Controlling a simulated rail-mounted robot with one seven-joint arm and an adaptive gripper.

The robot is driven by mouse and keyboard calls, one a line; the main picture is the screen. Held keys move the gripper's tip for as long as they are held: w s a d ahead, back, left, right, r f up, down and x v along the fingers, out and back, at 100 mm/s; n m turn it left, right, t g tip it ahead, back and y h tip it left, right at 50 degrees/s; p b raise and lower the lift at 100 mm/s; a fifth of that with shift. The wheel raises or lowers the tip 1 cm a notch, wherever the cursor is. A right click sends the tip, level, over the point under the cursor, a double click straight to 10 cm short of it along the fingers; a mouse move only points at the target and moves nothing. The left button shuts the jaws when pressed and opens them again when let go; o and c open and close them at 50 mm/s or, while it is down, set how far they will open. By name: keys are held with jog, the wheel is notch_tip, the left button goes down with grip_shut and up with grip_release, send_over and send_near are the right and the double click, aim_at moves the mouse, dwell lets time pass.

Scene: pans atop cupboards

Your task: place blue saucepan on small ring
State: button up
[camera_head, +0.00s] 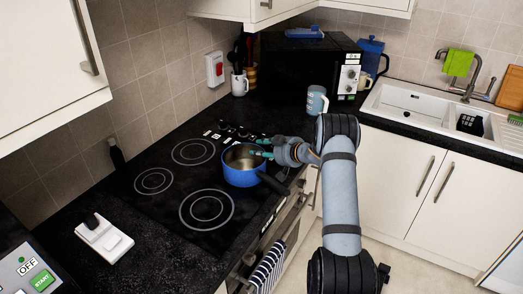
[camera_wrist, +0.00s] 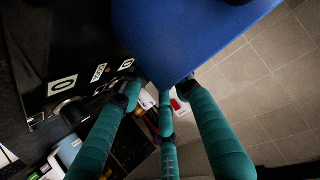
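The blue saucepan (camera_head: 238,179) is upright over the right part of the black hob, its dark handle pointing to the lower right past the front edge. It hides the hob beneath; I cannot tell whether it rests or is slightly raised. My gripper (camera_head: 262,149) is at its far right rim, with teal fingers around the wall. In the wrist view the blue side (camera_wrist: 190,38) fills the top and the fingertips (camera_wrist: 160,92) close in at its edge.
A white switch box (camera_head: 104,238) stands on the left counter. Hob knobs (camera_head: 230,128), a mug with utensils (camera_head: 239,84), a pale blue mug (camera_head: 316,101) and a black microwave (camera_head: 300,72) stand behind. A striped towel (camera_head: 270,268) hangs on the oven. The hob's left part is clear.

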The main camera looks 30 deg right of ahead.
jog(key=shift+r, duration=0.15)
jog(key=b+v, duration=0.1)
jog(key=v, duration=1.1)
jog(key=shift+b, duration=0.35)
